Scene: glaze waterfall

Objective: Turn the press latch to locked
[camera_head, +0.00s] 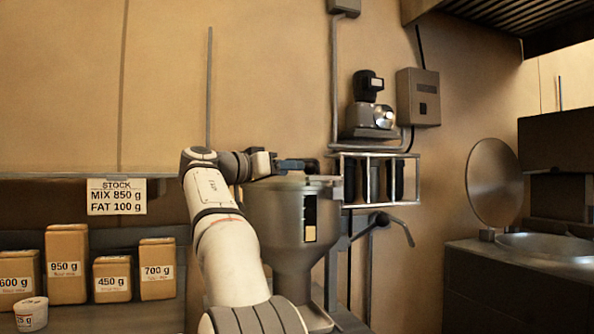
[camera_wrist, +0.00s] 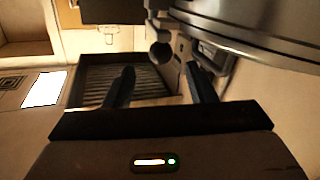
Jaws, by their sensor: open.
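The press (camera_head: 270,215) is a grey metal cylinder that narrows to a cone, in the middle of the head view; its curved rim (camera_wrist: 265,35) fills the upper right of the wrist view. My gripper (camera_head: 303,165) is at the top of the press, near its lid. In the wrist view my gripper (camera_wrist: 160,80) has its two dark fingers apart with nothing between their tips. A dark round knob (camera_wrist: 160,52), which looks like the latch handle, is just beyond the fingers, apart from them as far as I can tell. Whether the latch is locked cannot be told.
A wire rack (camera_head: 380,203) stands right of the press, with a grey machine (camera_head: 372,120) above it. A crank handle (camera_head: 398,228) sticks out below. Labelled brown packages (camera_head: 67,262) stand on the left counter. A round pan (camera_head: 545,247) is at the right.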

